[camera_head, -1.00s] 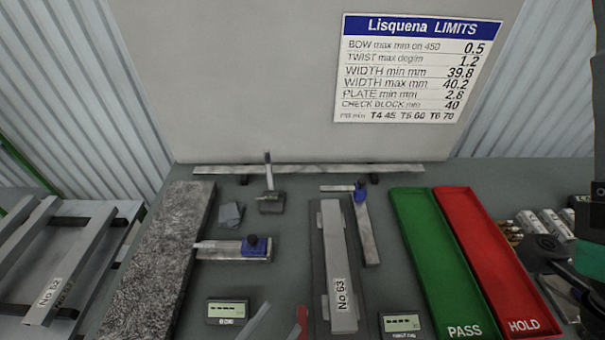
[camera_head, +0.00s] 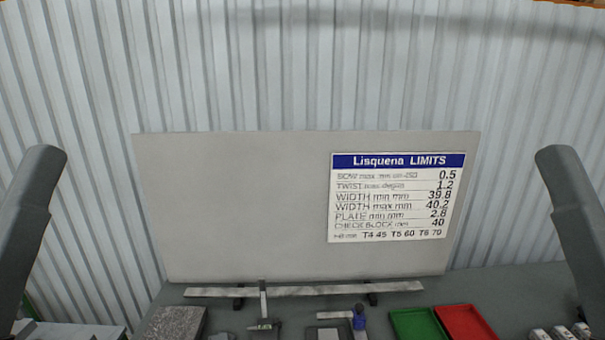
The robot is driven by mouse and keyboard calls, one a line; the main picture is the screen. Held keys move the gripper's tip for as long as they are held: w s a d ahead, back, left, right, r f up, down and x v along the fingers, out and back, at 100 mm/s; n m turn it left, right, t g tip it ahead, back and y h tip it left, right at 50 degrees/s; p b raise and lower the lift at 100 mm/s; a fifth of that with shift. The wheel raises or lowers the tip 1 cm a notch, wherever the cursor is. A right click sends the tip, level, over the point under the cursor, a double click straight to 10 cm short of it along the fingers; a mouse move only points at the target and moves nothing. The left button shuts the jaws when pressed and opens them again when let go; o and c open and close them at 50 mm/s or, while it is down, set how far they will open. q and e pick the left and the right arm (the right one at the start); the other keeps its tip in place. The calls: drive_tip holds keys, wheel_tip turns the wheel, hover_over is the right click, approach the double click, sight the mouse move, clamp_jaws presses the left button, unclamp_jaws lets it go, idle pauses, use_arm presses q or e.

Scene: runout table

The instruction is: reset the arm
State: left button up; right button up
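Two dark grey links of my arms show at the left and right edges of the head view, both standing steeply. Neither of my grippers is in view, so what they hold is hidden. The runout table (camera_head: 520,290) shows only as a strip along the bottom of the picture.
A grey board with a Lisquena limits sheet (camera_head: 398,198) stands behind the table. A long straight bar (camera_head: 330,289) lies before it. A granite block (camera_head: 174,322), a green tray (camera_head: 418,322) and a red tray (camera_head: 466,322) are cut off below. Corrugated wall (camera_head: 300,70) stands behind.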

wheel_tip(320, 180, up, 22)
drive_tip(key=p, duration=1.9)
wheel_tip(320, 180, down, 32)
drive_tip(key=b, duration=3.2)
